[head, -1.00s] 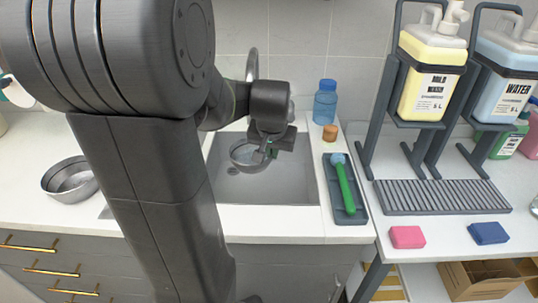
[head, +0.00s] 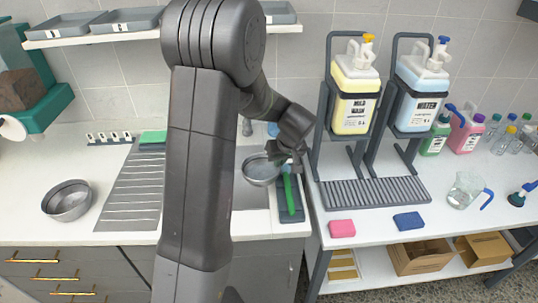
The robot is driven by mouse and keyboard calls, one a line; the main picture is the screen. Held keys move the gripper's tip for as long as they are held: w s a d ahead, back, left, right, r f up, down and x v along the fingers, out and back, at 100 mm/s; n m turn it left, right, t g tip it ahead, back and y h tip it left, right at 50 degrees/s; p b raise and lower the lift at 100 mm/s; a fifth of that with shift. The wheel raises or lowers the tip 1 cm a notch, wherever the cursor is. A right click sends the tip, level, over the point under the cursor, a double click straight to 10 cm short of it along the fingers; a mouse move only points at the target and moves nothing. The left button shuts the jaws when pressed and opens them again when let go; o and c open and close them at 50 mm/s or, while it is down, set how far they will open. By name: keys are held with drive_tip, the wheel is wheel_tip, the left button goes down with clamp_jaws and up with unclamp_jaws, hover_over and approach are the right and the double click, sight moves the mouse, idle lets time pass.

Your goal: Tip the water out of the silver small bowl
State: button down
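A silver small bowl (head: 258,173) hangs at my gripper (head: 279,160), over the right part of the sink (head: 246,196). The gripper appears shut on the bowl's right rim; the fingertips are small and partly hidden. The bowl's opening faces mostly up, with little tilt visible. I cannot tell whether water is in it. My arm hides the left part of the sink. A second, larger-looking silver bowl (head: 68,203) stands upright on the counter at the left.
A tray (head: 298,212) with a green brush (head: 290,192) lies right of the sink. Bottle stands with a yellow jug (head: 353,100) and a blue jug (head: 418,105) rise to the right. Pink (head: 342,228) and blue (head: 408,221) sponges lie in front. A ribbed drainboard (head: 130,190) is left.

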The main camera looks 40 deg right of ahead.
drive_tip(key=shift+s+d+r+p, duration=0.1)
drive_tip(key=shift+r+p, duration=0.05)
drive_tip(key=shift+p, duration=0.2)
drive_tip(key=shift+w+a+r+g+h+p, duration=0.25)
drive_tip(key=shift+h+p, duration=0.25)
drive_tip(key=shift+p, duration=0.25)
drive_tip(key=shift+a+n+g+h+p, duration=0.25)
drive_tip(key=shift+n+g+h+p, duration=0.1)
drive_tip(key=shift+h, duration=0.15)
drive_tip(key=shift+f, duration=0.1)
drive_tip(key=shift+w+a+r+g+h, duration=0.1)
drive_tip(key=shift+a+r+g+h, duration=0.1)
drive_tip(key=shift+g+h, duration=0.3)
drive_tip(key=shift+w+a+h, duration=0.1)
drive_tip(key=shift+w+h, duration=0.05)
drive_tip(key=shift+h, duration=0.15)
drive_tip(key=shift+w+f+b, duration=0.1)
drive_tip(key=shift+f+b, duration=0.15)
drive_tip(key=shift+b, duration=0.75)
drive_tip(key=shift+a+r+h+b, duration=0.1)
drive_tip(key=shift+h+b, duration=0.2)
drive_tip(key=shift+b, duration=0.75)
